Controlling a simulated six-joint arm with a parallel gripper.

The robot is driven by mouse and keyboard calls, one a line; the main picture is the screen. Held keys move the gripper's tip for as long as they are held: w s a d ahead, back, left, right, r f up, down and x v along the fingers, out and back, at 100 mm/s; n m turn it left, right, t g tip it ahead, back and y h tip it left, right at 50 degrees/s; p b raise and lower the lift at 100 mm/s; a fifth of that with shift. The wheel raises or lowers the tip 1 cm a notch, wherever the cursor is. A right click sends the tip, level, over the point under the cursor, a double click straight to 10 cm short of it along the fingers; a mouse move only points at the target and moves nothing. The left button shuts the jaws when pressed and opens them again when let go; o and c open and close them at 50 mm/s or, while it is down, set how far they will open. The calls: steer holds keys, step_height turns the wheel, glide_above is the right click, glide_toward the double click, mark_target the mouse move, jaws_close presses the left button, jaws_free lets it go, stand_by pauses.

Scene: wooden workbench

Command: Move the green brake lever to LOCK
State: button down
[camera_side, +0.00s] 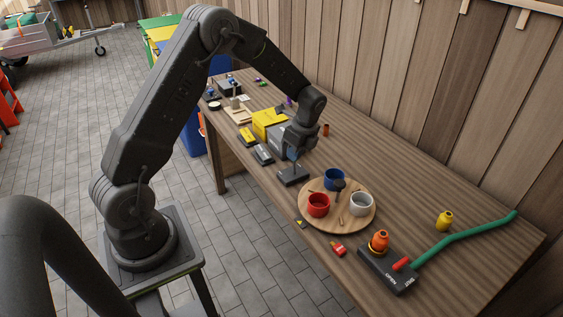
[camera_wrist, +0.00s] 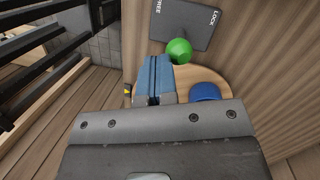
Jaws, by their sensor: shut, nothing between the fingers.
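The green brake lever's round knob (camera_wrist: 179,50) shows in the wrist view at the lower edge of a dark plate (camera_wrist: 185,22) marked LOCK at the right and FREE at the left. I cannot tell which mark the lever stands at. My gripper (camera_wrist: 156,60) is shut and empty, its blue-grey fingers just left of the knob. Whether they touch it is unclear. In the side view, my gripper (camera_side: 295,158) is low over the dark plate (camera_side: 293,176), and the green knob is hidden there.
A round wooden board (camera_side: 338,225) with red (camera_side: 318,205), blue (camera_side: 334,178) and white (camera_side: 361,204) cups stands close by. A yellow box (camera_side: 268,123) is behind the gripper. At right, a long green handle (camera_side: 465,238) joins a dark block (camera_side: 390,270) marked OPEN.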

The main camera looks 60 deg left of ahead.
steer(key=shift+w+g, duration=0.4)
steer(key=shift+w, duration=0.25)
steer(key=shift+r, duration=0.1)
steer(key=shift+r, duration=0.7)
steer(key=d+v, duration=0.1)
steer(key=v, duration=1.1)
steer(key=shift+w+d, duration=0.25)
steer(key=shift+d, duration=0.05)
